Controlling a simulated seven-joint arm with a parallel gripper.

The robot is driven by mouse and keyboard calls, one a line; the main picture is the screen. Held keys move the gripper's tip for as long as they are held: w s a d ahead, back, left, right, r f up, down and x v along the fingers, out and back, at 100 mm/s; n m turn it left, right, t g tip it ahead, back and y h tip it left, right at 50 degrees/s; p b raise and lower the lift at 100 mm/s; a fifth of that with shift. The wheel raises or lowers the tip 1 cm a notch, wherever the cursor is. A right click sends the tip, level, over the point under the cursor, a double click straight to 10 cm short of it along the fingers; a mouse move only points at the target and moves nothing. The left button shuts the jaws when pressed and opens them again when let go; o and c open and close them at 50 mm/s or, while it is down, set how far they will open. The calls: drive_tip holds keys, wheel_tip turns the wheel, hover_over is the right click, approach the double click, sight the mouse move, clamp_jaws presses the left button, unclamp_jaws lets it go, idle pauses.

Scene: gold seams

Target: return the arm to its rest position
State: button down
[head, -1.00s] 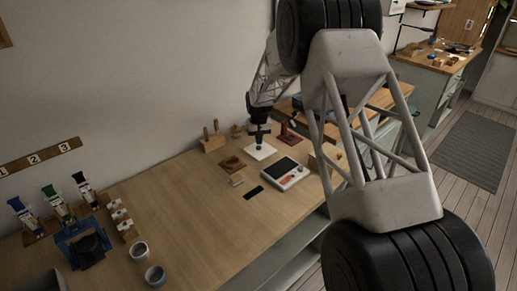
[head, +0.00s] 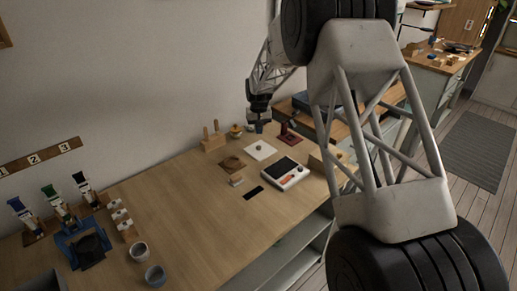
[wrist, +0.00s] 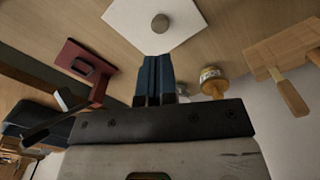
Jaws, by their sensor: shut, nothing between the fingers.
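My gripper (head: 259,126) is above the back of the workbench, near the wall, with no object in its grasp. In the wrist view its two blue fingers (wrist: 154,80) are together, pointing toward a white square plate (wrist: 157,22). The plate bears a small round grey piece. In the head view the white plate (head: 262,150) lies on the bench just below my gripper, apart from it. My arm fills much of the right side of the head view and hides part of the bench.
A dark red stand (head: 289,135) is right of the plate. A wooden block with tools (head: 213,141) and a gold-labelled jar (wrist: 212,80) are close by. The middle of the bench (head: 205,215) is largely clear.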

drive_tip(key=shift+r, duration=0.3)
drive_tip(key=s+d+r+m, duration=0.1)
drive_tip(key=s+d+r, duration=0.4)
drive_tip(key=s+r, duration=0.3)
drive_tip(key=s+d+r+t, duration=0.1)
drive_tip(key=s+d+r, duration=0.45)
drive_tip(key=s, duration=0.35)
drive_tip(key=s+d+r+m, duration=0.1)
drive_tip(key=s+d+r, duration=0.4)
drive_tip(key=s+r, duration=0.35)
drive_tip(key=s+d, duration=0.3)
drive_tip(key=s, duration=0.8)
drive_tip(key=s+d+t, duration=0.1)
drive_tip(key=s+d, duration=0.2)
drive_tip(key=s, duration=0.9)
drive_tip(key=s+d+m, duration=0.1)
drive_tip(key=s+d, duration=0.2)
drive_tip(key=s, duration=0.9)
drive_tip(key=shift+f+t, duration=0.25)
drive_tip(key=shift+t, duration=0.05)
